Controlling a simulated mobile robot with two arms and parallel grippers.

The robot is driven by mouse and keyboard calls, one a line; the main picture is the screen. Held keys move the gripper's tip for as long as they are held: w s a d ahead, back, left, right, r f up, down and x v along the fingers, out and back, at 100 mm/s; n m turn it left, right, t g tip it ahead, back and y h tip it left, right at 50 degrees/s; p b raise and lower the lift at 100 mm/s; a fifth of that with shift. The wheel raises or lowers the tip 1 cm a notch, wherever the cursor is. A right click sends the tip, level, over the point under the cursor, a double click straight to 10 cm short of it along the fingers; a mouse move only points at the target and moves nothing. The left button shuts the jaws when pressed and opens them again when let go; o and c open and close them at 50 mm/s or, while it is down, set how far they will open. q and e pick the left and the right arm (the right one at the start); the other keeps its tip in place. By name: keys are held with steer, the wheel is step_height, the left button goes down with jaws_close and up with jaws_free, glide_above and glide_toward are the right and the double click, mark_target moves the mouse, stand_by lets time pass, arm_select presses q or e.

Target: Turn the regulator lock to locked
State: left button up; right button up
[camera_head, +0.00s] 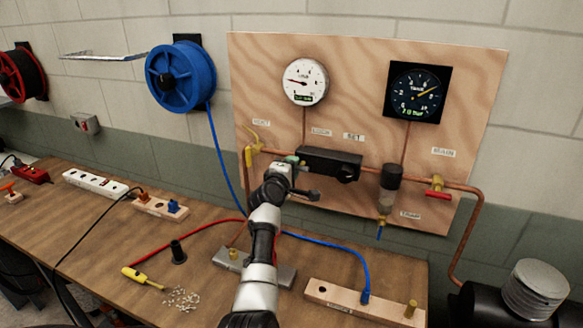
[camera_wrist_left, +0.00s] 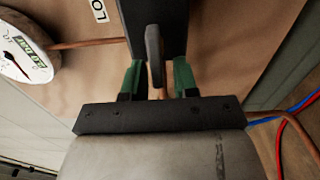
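The black regulator (camera_head: 335,163) is mounted on the plywood panel under the LOCK (camera_head: 320,133) and SET (camera_head: 354,137) labels. Its body also shows at the top of the left wrist view (camera_wrist_left: 175,20). A grey lock lever (camera_wrist_left: 153,50) sticks out from it, between the green fingertips of my left gripper (camera_wrist_left: 158,80). The fingers are apart, one on each side of the lever, with a visible gap on the right side. In the head view my left gripper (camera_head: 292,162) is at the regulator's left end and hides the lever. My right gripper is not in view.
The plywood panel (camera_head: 350,70) carries a white gauge (camera_head: 305,82), a black gauge (camera_head: 417,92), a yellow valve (camera_head: 253,142), a red valve (camera_head: 436,188) and copper pipes. A filter trap (camera_head: 391,185) hangs right of the regulator. Hoses and wooden blocks lie on the bench below.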

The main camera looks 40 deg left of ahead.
arm_select(q)
steer(key=shift+o, duration=0.4)
steer(key=b+v, duration=0.2)
steer(key=v, duration=0.8)
steer(key=shift+s, duration=0.35)
steer(key=shift+d, duration=0.15)
